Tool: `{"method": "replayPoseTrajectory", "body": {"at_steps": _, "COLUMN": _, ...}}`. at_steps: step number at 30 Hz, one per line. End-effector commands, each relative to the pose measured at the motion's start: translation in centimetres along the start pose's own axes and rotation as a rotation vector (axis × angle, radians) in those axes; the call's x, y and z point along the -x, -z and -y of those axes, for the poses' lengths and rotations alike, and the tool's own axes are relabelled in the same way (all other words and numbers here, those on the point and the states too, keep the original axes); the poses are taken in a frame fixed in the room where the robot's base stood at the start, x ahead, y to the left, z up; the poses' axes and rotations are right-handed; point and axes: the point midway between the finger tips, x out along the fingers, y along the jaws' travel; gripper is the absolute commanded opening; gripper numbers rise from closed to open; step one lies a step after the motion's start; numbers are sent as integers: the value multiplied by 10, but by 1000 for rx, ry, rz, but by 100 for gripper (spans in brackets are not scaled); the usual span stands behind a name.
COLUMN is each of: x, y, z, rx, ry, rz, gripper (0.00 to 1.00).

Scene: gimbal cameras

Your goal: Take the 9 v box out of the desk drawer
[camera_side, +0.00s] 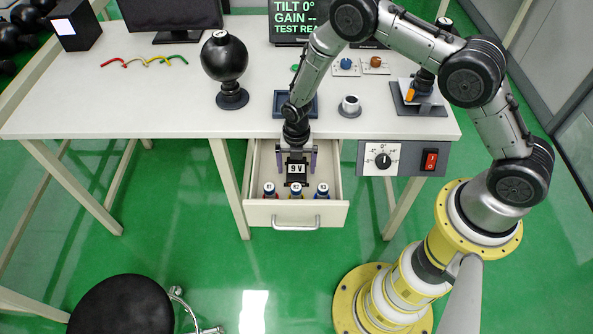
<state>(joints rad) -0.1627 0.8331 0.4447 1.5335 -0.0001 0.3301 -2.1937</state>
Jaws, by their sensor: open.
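The desk drawer (332,184) is pulled open below the front edge of the desk. The 9 V box (295,168), dark with a white label reading "9 V", is in or just above the drawer near its middle. My gripper (296,165) reaches down over the drawer with its fingers open, one on each side of the box. I cannot tell whether the fingers touch it. Several small bottles (270,188) with red, yellow and blue colouring stand along the drawer's front, close to the box.
The desk (150,105) holds a black ball on a stand (225,60), a dark blue tray (281,104), a small grey cup (349,107) and a monitor (172,15). A control panel (402,159) hangs right of the drawer. A black stool (122,305) stands at the lower left.

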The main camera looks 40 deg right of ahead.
Motion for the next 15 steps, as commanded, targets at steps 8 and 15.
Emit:
{"method": "replayPoseTrajectory", "body": {"at_steps": 8, "x": -3, "y": 0, "z": 0, "rx": 0, "ry": 0, "rz": 0, "gripper": 100}}
{"method": "replayPoseTrajectory", "body": {"at_steps": 15, "x": -5, "y": 0, "z": 0, "rx": 0, "ry": 0, "rz": 0, "gripper": 100}}
